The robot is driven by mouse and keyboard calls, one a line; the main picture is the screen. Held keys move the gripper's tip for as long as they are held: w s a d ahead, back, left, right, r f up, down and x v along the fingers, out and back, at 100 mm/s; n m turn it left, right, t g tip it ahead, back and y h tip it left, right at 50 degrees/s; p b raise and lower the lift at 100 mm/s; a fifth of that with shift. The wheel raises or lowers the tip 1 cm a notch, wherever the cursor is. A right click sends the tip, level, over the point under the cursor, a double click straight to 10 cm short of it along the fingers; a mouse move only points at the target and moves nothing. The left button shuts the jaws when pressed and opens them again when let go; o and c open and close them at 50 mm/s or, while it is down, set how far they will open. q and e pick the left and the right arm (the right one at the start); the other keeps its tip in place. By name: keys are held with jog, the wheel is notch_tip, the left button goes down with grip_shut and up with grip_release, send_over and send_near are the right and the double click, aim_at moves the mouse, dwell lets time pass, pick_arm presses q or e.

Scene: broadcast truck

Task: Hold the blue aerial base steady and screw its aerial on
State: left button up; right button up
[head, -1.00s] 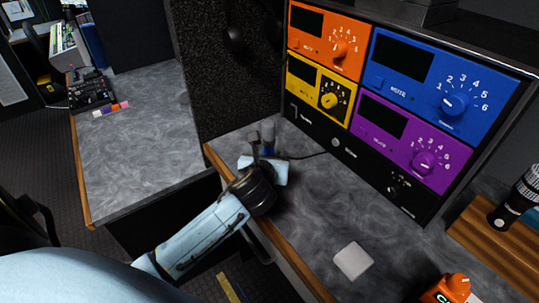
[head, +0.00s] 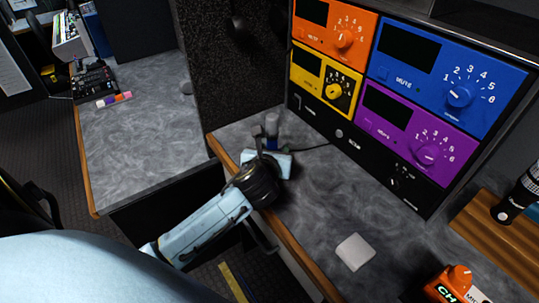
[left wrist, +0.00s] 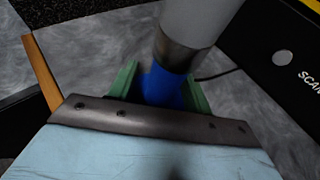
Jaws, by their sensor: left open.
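The blue aerial base (head: 271,144) stands on the grey worktop by its left edge. It shows close up in the left wrist view (left wrist: 163,88). A pale grey cylinder (head: 271,126) rises from it, with a darker band low down in the left wrist view (left wrist: 198,25). I cannot tell whether this is the aerial or part of the base. My left gripper (head: 270,157) is low at the base and open. Its green fingers (left wrist: 160,92) stand on either side of the blue part. Whether they touch it is not clear. My right gripper is not in view.
A rack of coloured panels with knobs (head: 459,94) stands behind the worktop. A thin cable runs from the base towards it. A white square (head: 354,252), an orange device (head: 449,286) and a black cylindrical object (head: 521,196) on a wooden block (head: 500,232) lie right.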

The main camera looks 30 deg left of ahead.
pick_arm(q)
jog(key=p+v, duration=0.1)
jog(key=v, duration=0.4)
jog(key=shift+r, duration=0.1)
jog(key=p+v, duration=0.2)
jog(key=v, duration=0.5)
jog(key=shift+s+d, duration=0.1)
jog(key=shift+s, duration=0.1)
jog(key=shift+s+d+r, duration=0.15)
jog(key=shift+s+r, duration=0.05)
jog(key=shift+s, duration=0.15)
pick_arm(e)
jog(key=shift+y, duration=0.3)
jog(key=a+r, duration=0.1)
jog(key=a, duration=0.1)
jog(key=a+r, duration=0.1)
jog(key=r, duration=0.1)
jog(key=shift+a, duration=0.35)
